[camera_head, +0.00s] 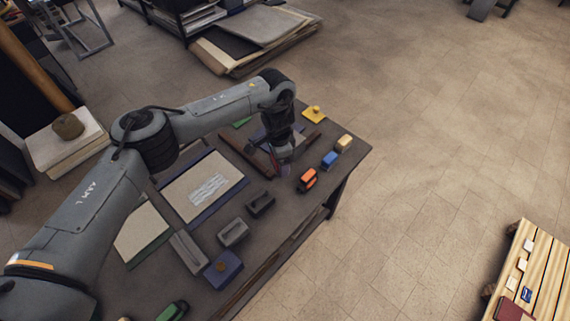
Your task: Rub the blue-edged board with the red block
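The blue-edged board (221,181) lies on the dark table left of my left gripper. It has a cream face with pale grey streaks in the middle and blue along its edges. My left gripper (283,160) points down over the table, right of that board. A small red patch (274,160) shows at its fingertips; it may be the red block, but the fingers are too small and dark to tell whether they hold it. An orange-red block with a dark part (307,180) lies to the right of the gripper. My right gripper is not in view.
A green-edged board (140,238) lies nearer the left. A blue block (329,161), yellow block (344,143) and yellow knobbed piece (314,115) stand to the right. Grey blocks (233,233) and a blue knobbed block (225,275) line the front. Brown bars (240,152) lie by the gripper.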

